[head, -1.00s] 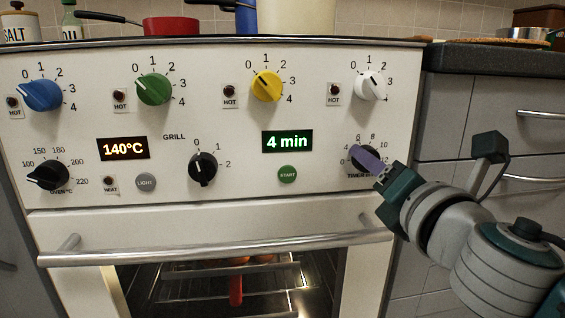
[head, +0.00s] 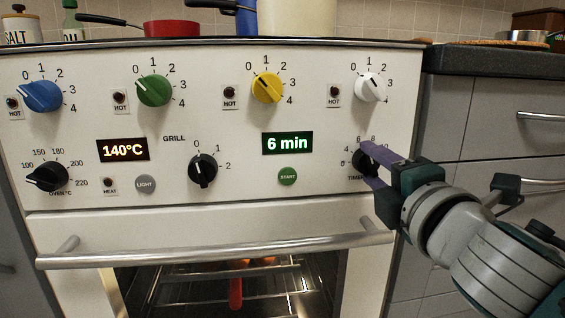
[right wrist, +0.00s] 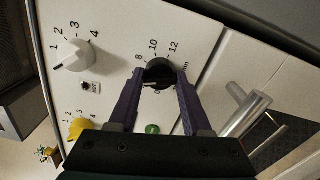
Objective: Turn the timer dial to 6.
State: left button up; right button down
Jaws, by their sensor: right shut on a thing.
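The black timer dial (head: 361,166) is at the lower right of the white oven panel, partly hidden by my right gripper (head: 371,164). The green timer display (head: 287,143) reads "6 min". In the right wrist view the purple fingers of my right gripper (right wrist: 157,84) are on either side of the dial (right wrist: 159,69), shut on it. The numbers 8, 10 and 12 show beside the dial there. My left gripper is not in view.
The white knob (head: 370,87) is above the timer dial, and the green START button (head: 287,175) is to its left. The oven handle (head: 215,249) runs below. Grey drawers (head: 514,135) stand to the right of the oven.

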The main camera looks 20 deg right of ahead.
dwell(0.5)
jog(key=shift+c, duration=1.8)
grip_release()
jog(key=v, duration=1)
jog(key=shift+d+r+p, duration=0.1)
jog(key=shift+p, duration=0.2)
